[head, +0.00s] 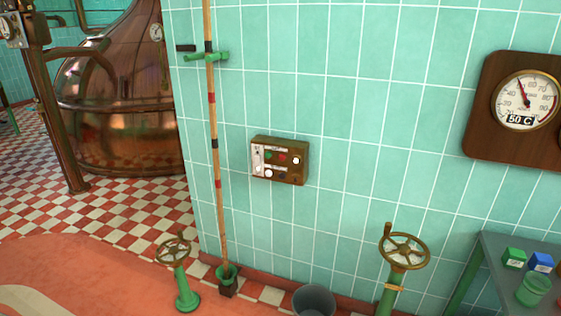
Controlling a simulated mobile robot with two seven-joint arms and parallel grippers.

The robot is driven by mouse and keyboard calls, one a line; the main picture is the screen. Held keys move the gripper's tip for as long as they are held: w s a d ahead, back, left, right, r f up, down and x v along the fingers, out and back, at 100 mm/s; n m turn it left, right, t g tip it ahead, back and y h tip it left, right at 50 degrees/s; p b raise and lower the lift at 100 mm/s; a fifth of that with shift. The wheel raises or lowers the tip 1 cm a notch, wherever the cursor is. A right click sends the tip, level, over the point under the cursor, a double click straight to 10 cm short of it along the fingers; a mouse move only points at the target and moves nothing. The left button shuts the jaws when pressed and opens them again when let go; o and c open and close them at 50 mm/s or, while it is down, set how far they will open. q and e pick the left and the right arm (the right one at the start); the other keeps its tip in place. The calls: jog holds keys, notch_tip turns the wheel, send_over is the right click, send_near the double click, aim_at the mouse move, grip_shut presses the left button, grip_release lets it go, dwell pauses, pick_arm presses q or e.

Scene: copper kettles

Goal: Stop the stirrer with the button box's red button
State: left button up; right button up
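The button box (279,160) is a small brown box with a pale strip on its left side, fixed to the green tiled wall near the middle of the head view. Its red button (282,157) sits near the middle of the face, with a green button (268,155) to its left and white round parts beside and below. The stirrer itself cannot be made out. A copper kettle (125,95) stands at the far left. Neither of my grippers is in view.
A striped pole (214,160) stands against the wall left of the box. Two handwheel valves (174,252) (404,251) and a grey bucket (314,301) stand low in front. A table (492,254) is at right, below a gauge (525,99). The wall around the box is clear.

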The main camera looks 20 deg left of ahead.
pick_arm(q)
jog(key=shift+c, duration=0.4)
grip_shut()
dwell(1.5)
